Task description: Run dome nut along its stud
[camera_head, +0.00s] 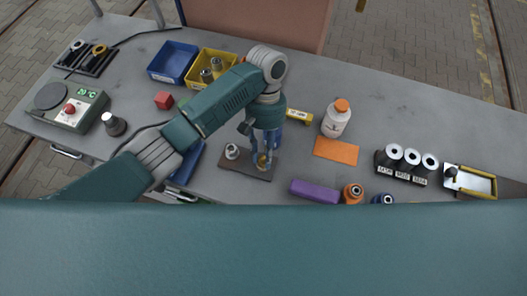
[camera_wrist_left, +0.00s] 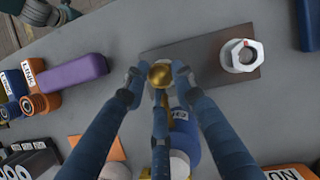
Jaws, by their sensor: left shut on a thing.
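A brass dome nut (camera_wrist_left: 160,74) sits between the fingertips of my left gripper (camera_wrist_left: 158,78) in the left wrist view. The gripper is shut on it, over one end of a dark brown plate (camera_wrist_left: 196,48). In the head view my left gripper (camera_head: 261,160) reaches down to the same plate (camera_head: 246,166), and the dome nut is mostly covered by the fingers. The stud under the dome nut is hidden, so I cannot tell how far on it sits. A silver hex nut (camera_wrist_left: 241,55) stands at the plate's other end. My right gripper is not in view.
A blue bin (camera_head: 172,61) and a yellow bin (camera_head: 226,57) stand at the back left. Black holders with white rolls (camera_head: 406,160) stand further right.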

